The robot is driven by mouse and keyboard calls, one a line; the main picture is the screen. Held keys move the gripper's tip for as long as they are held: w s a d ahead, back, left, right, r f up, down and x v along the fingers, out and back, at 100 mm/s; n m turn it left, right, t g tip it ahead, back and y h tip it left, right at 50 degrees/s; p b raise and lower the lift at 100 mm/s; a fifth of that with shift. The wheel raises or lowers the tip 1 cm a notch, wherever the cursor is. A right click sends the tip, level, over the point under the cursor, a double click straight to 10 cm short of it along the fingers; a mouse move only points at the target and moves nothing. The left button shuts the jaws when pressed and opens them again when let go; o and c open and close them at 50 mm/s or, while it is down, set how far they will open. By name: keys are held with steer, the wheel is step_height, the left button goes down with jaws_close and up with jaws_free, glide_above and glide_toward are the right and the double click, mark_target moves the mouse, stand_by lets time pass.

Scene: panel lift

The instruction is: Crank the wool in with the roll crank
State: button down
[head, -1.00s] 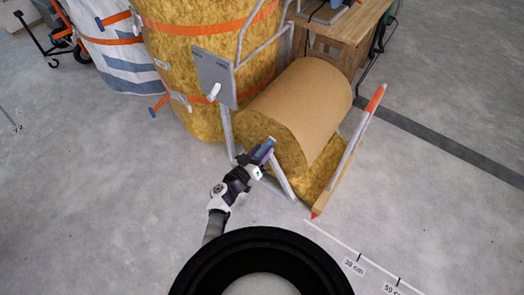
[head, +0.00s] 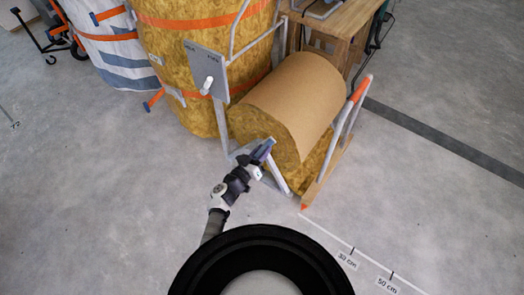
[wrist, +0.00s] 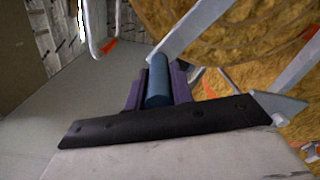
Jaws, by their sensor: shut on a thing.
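The roll of wool (head: 292,92), brown-faced with yellow wool at its end, lies in a grey tube frame in the head view. Its yellow end also shows in the wrist view (wrist: 240,35). My gripper (head: 265,150) is at the near end of the roll. In the wrist view its purple fingers (wrist: 158,88) are shut around the blue-grey crank handle (wrist: 158,80). A light grey bar (wrist: 190,27) meets the handle's far end in front of the wool. In the head view the handle is mostly hidden by my gripper.
A grey panel (head: 207,65) with a white knob (head: 207,83) stands left of the roll. A tall strapped wool bale (head: 185,50) is behind it. A wooden bench (head: 340,35) stands at the back. The floor is clear left and right, with distance marks (head: 347,262) in front.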

steer(key=shift+s+d+f, duration=0.1)
steer(key=shift+s+d, duration=0.05)
steer(key=shift+d, duration=0.1)
steer(key=c, duration=1.2)
jaws_free()
steer(key=shift+a, duration=0.1)
